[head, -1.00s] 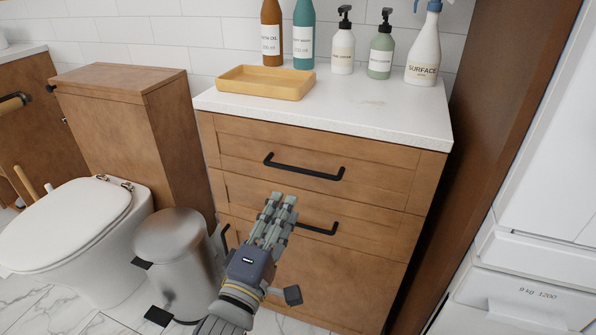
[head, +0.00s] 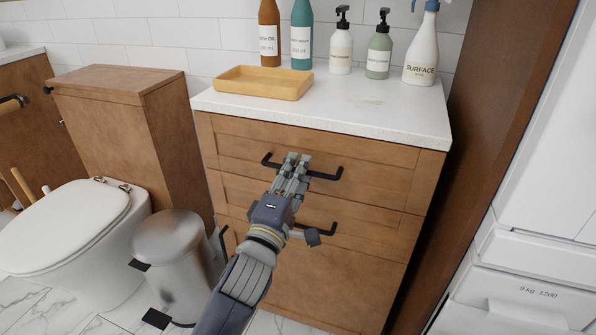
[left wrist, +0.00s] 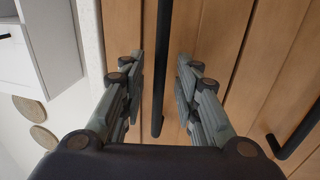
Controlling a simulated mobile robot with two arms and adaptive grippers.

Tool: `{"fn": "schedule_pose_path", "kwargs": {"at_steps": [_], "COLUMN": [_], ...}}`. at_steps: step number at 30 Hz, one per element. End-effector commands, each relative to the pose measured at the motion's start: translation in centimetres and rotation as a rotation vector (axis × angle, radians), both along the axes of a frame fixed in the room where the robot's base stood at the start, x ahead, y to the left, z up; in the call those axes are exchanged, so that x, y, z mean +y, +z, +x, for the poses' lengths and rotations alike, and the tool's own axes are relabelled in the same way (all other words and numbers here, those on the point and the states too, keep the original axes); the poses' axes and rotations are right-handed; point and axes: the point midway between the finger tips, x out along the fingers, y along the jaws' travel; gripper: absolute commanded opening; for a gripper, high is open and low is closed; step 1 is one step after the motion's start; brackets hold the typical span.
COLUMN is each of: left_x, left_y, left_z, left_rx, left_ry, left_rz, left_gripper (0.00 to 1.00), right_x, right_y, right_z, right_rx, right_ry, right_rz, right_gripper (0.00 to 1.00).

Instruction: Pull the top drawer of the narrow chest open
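The narrow chest (head: 322,219) is brown wood with a white speckled top. Its top drawer (head: 375,181) is shut flush and has a black bar handle (head: 327,175). My left gripper (head: 297,158) is in front of the middle of that handle and hides part of it. In the left wrist view the gripper (left wrist: 160,65) is open, and the top handle (left wrist: 162,75) runs between its two spread fingers, with a gap on each side. I cannot tell how deep the handle sits between the fingers. My right gripper is not in view.
A second drawer handle (head: 327,229) is just below, near my left wrist. A metal bin (head: 172,255) and a toilet (head: 65,225) stand to the left. On the chest top are a yellow tray (head: 262,84), several bottles and a spray bottle (head: 422,48). A white appliance (head: 525,260) is at right.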

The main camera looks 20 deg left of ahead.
Motion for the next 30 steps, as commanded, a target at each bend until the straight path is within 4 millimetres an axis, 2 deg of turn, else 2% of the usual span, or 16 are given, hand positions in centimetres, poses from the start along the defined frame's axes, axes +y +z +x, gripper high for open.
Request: {"fn": "schedule_pose_path", "kwargs": {"at_steps": [12, 13, 16, 17, 30], "left_x": [0.01, 0.01, 0.01, 0.01, -0.05], "left_y": [0.13, 0.13, 0.13, 0.13, 0.08], "left_z": [0.67, 0.67, 0.66, 0.66, 1.12], "left_rx": [0.000, 0.000, 0.000, 0.000, 0.003], "left_ry": [0.000, 0.000, 0.000, 0.000, 0.001], "left_rz": [0.001, 0.001, 0.001, 0.001, -0.002], "left_gripper": [0.30, 0.25, 0.02, 0.00, 0.00], "right_x": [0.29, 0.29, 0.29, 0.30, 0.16], "right_y": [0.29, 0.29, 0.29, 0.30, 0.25], "right_z": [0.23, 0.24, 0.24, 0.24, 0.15], "right_rx": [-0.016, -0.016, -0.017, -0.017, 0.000], "right_ry": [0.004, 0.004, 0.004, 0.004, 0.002], "right_rz": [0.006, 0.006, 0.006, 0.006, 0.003], "right_gripper": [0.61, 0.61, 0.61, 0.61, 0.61]}}
